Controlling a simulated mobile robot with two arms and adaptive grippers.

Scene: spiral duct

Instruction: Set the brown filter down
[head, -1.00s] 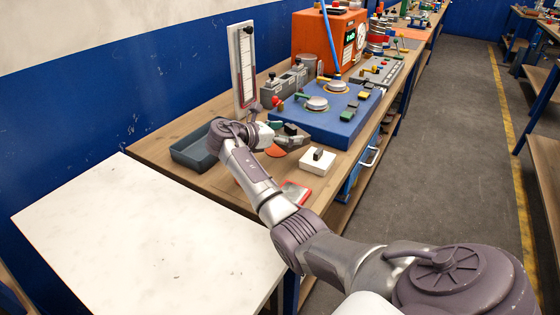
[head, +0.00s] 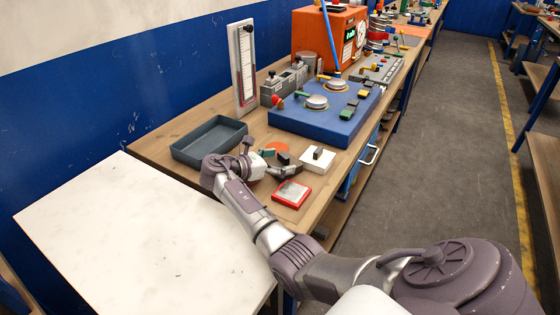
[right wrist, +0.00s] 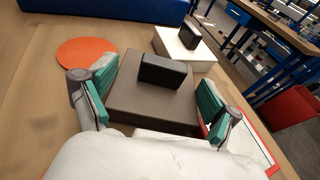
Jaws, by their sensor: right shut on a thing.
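The brown filter (right wrist: 135,104) is a flat square grey-brown block with a black grip on top. It fills the right wrist view between my right gripper's teal-padded fingers (right wrist: 152,100), which are shut on its sides. In the head view my right gripper (head: 281,164) is low over the wooden bench, between the orange disc (head: 276,147) and a red-framed plate (head: 291,194). The filter is mostly hidden there by the gripper. I cannot tell whether its underside touches the bench. My left gripper is out of view.
A white block with a black grip (head: 317,160) stands close to the right of my gripper. An empty grey tray (head: 209,151) lies to the left. The blue instrument box (head: 325,124) is behind. The white tabletop (head: 135,230) in front is bare.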

